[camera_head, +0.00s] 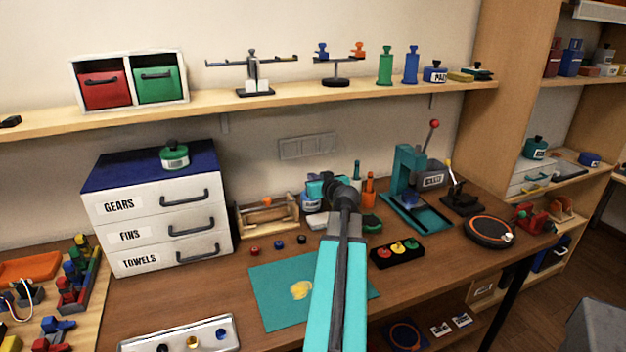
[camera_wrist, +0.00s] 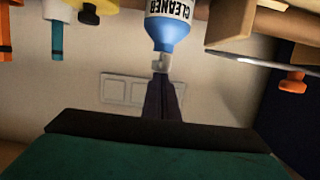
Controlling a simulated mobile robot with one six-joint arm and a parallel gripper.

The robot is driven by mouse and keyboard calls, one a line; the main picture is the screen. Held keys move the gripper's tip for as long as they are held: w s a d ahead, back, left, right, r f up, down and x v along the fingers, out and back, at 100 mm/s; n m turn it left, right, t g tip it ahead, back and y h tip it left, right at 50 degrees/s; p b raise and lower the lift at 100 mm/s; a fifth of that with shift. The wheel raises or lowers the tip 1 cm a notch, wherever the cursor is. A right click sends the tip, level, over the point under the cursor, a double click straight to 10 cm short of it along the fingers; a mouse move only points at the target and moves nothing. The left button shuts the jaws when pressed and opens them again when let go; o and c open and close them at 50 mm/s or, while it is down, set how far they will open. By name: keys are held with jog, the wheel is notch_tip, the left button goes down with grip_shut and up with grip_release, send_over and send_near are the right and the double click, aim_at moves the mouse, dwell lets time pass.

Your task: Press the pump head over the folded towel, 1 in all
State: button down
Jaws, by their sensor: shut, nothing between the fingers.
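The cleaner bottle (camera_head: 311,205) is blue with a white label and stands at the back of the workbench, partly hidden by my arm. In the wrist view the bottle (camera_wrist: 170,30) appears upside down. Its pale pump head (camera_wrist: 161,62) lies right at the tips of my gripper (camera_wrist: 162,80). The dark fingers are shut with nothing between them. I cannot tell whether they touch the pump head. In the head view my gripper (camera_head: 318,186) is above the bottle. A pale grey flat thing (camera_head: 318,222), possibly the folded towel, lies in front of the bottle, partly hidden.
A wooden tool rack (camera_head: 266,215) stands left of the bottle, and orange bottles (camera_head: 369,190) stand to its right. A teal press (camera_head: 410,178) is farther right. A teal mat (camera_head: 268,285) with a yellow patch lies in front. A drawer cabinet (camera_head: 160,215) is at left.

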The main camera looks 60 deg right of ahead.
notch_tip(320, 180, up, 4)
jog(key=shift+w+a+f+p, duration=0.15)
jog(key=shift+f+p, duration=0.1)
jog(key=shift+p, duration=0.25)
jog(key=b+v, duration=0.4)
jog(key=v, duration=0.6)
jog(key=shift+r, duration=0.15)
